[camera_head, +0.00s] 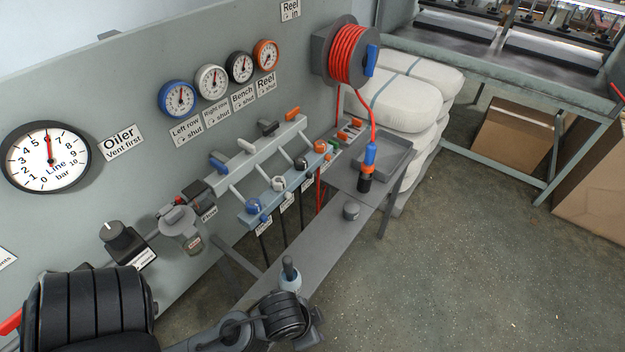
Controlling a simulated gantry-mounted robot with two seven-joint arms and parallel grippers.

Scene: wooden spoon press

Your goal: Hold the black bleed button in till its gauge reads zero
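The black bleed button (300,163) sits on the lower manifold (266,192), between the white button (278,184) and the orange button (320,146). Nothing touches it in view. The black-rimmed gauge (239,67) hangs on the panel above a "Bench shut" label; its needle is too small to read surely. The black lever (267,127) is on the upper rail. My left arm crosses the bottom left, with a black ribbed joint in front of the bench. I cannot make out gripper fingers on it. My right gripper is not in view.
A blue button (252,206) is nearest on the manifold. A bottle-like object (290,277) stands on the low bench (300,255). A red hose reel (349,55) hangs at the right. Open floor lies right of the bench.

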